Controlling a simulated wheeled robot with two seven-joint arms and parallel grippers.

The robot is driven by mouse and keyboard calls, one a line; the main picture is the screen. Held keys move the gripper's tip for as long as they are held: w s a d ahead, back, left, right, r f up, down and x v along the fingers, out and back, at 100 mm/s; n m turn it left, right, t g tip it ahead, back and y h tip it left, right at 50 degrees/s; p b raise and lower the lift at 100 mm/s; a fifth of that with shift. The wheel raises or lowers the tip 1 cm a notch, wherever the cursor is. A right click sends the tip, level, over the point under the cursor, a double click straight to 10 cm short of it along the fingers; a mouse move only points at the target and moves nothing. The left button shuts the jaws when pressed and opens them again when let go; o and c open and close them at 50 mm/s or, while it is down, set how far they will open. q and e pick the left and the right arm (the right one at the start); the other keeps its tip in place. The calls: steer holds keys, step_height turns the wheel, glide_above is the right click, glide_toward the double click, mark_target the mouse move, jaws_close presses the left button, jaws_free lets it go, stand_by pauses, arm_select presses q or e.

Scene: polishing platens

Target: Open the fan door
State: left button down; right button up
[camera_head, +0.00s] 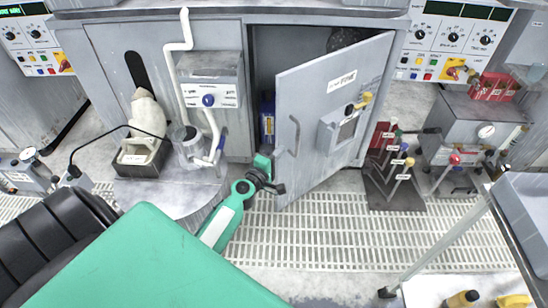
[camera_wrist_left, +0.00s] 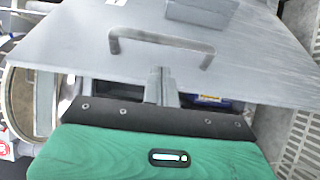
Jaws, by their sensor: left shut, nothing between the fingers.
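The fan door (camera_head: 318,95) is a grey metal panel standing partly open on the cabinet, swung out to the right. It carries a white label, a bar handle (camera_head: 295,136) and a small box with a dark window. In the left wrist view the door (camera_wrist_left: 80,45) spans the top, with its handle (camera_wrist_left: 160,40) beyond the fingers. My left gripper (camera_head: 270,183) is near the door's lower free edge, at the opening. Its fingers (camera_wrist_left: 162,82) are together and empty, off the handle, overlapping the door's edge in the picture; contact is unclear. My right gripper is not in view.
The dark cabinet interior (camera_head: 263,75) holds a blue-labelled item (camera_head: 267,122). A rack of coloured-knob levers (camera_head: 393,180) stands right of the door. A white pipe and a control box (camera_head: 210,80) are on the left. Grated floor (camera_head: 330,228) lies clear in front.

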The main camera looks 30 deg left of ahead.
mark_target(288, 144)
arm_select(q)
steer(key=shift+w, duration=2.75)
